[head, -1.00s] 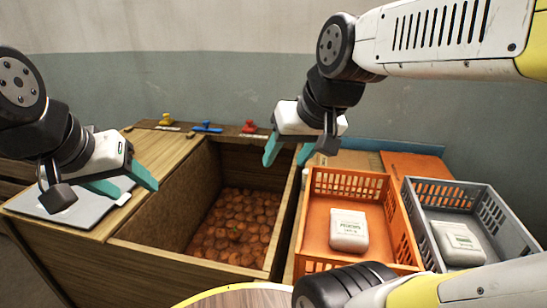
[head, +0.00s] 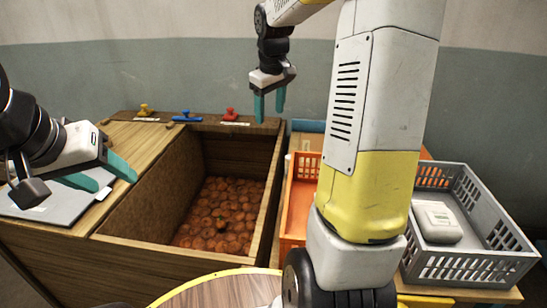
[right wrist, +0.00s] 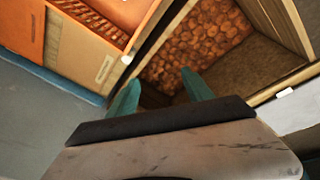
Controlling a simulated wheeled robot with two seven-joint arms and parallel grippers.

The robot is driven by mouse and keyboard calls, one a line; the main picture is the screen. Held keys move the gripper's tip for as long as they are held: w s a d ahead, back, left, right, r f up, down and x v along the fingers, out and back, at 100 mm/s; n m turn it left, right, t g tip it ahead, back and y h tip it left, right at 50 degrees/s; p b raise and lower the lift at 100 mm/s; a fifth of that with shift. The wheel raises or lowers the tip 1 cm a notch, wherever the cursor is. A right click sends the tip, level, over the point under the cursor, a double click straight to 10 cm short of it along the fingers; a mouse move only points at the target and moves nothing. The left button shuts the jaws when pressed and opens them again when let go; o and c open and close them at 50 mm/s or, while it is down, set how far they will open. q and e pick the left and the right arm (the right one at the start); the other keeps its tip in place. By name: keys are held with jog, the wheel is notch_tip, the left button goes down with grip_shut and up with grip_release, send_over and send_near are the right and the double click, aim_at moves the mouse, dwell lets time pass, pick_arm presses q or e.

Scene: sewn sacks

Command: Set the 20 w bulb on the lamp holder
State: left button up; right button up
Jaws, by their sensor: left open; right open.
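No bulb and no lamp holder can be made out in these frames. My left gripper (head: 116,183) is open and empty at the left, over a grey flat panel (head: 55,208) on the wooden top. My right gripper (head: 270,116) is open and empty, pointing down near the back right corner of the wooden bin; in the right wrist view its teal fingers (right wrist: 160,77) are apart with nothing between them. My right arm covers much of the orange crate (head: 298,215).
A deep wooden bin (head: 150,170) holds many round brown pieces (head: 218,215). A grey crate (head: 470,266) at right holds a white labelled sack (head: 437,222). Yellow (head: 146,110), blue (head: 186,116) and red (head: 231,114) handled objects stand along the back ledge. A round wooden top (head: 225,292) is in front.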

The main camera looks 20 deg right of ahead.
jog(key=w+d+f+g, duration=0.1)
jog(key=w+d+f, duration=0.3)
jog(key=f, duration=0.3)
jog(key=w+d+f+n+g, duration=0.1)
jog(key=w+d+f, duration=0.3)
jog(key=f, duration=0.4)
jog(key=w+d+f+n, duration=0.1)
jog(key=w+d+f, duration=0.3)
jog(key=f, duration=0.4)
jog(key=shift+w+d+f+g, duration=0.1)
jog(key=shift+w+d+g, duration=0.1)
jog(key=shift+w+g, duration=0.35)
jog(key=f, duration=0.3)
jog(key=shift+w+d+f, duration=0.1)
jog(key=shift+w+f, duration=0.05)
jog(key=shift+w, duration=0.05)
jog(key=f, duration=0.5)
jog(key=shift+w, duration=0.3)
jog(key=shift+c, duration=0.4)
grip_shut()
